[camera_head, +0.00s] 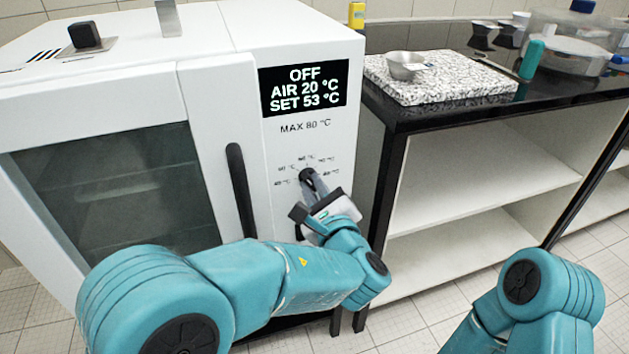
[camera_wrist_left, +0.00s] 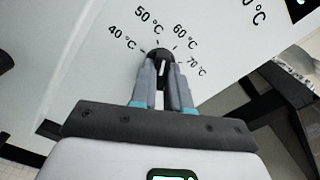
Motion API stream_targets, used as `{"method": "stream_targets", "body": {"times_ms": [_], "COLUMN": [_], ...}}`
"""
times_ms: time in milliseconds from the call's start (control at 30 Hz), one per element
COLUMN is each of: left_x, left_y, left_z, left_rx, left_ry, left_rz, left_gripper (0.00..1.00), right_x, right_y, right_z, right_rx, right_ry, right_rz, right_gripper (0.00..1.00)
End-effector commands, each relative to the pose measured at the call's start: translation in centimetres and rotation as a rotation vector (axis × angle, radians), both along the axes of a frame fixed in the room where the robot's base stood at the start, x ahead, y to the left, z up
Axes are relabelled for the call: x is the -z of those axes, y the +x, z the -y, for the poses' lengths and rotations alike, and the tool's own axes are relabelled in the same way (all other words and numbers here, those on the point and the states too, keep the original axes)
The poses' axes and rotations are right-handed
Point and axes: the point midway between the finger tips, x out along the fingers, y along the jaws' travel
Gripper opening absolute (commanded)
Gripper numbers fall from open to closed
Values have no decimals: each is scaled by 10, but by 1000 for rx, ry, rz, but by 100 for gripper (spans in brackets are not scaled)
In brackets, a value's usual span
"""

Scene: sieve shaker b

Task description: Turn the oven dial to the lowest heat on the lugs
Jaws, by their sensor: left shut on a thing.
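The white oven (camera_head: 222,90) stands at the left with its door closed. Its display (camera_head: 304,87) reads OFF, AIR 20 °C, SET 53 °C, above the print MAX 80 °C. The small dark dial (camera_head: 308,174) is below, ringed by temperature marks; 40, 50, 60 and 70 °C read clearly in the wrist view. My left gripper (camera_head: 315,190) is shut on the dial, one finger on each side. In the wrist view the dial (camera_wrist_left: 160,54) sits between the fingertips, with a white line on it; the fingers hide its lower part. My right gripper is out of view.
A dark vertical door handle (camera_head: 241,190) is just left of the dial. To the right, a black counter (camera_head: 405,122) carries a speckled slab (camera_head: 440,88) with a metal bowl (camera_head: 407,65). Open white shelves (camera_head: 480,185) lie below it.

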Motion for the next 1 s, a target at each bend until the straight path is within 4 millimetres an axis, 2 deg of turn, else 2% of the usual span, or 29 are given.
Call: {"method": "stream_targets", "body": {"times_ms": [33, 500, 1000], "left_x": [-3, -2, 0], "left_y": [0, 0, 0], "left_z": [0, 0, -1], "left_rx": [-1, 0, 0], "left_ry": [41, 401, 542], "left_rz": [-15, -132, -177], "left_gripper": [0, 0, 0], "right_x": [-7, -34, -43], "right_y": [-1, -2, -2], "right_z": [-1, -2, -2], "right_rx": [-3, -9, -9], "right_ry": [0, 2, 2], "right_rz": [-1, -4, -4], "right_gripper": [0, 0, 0]}}
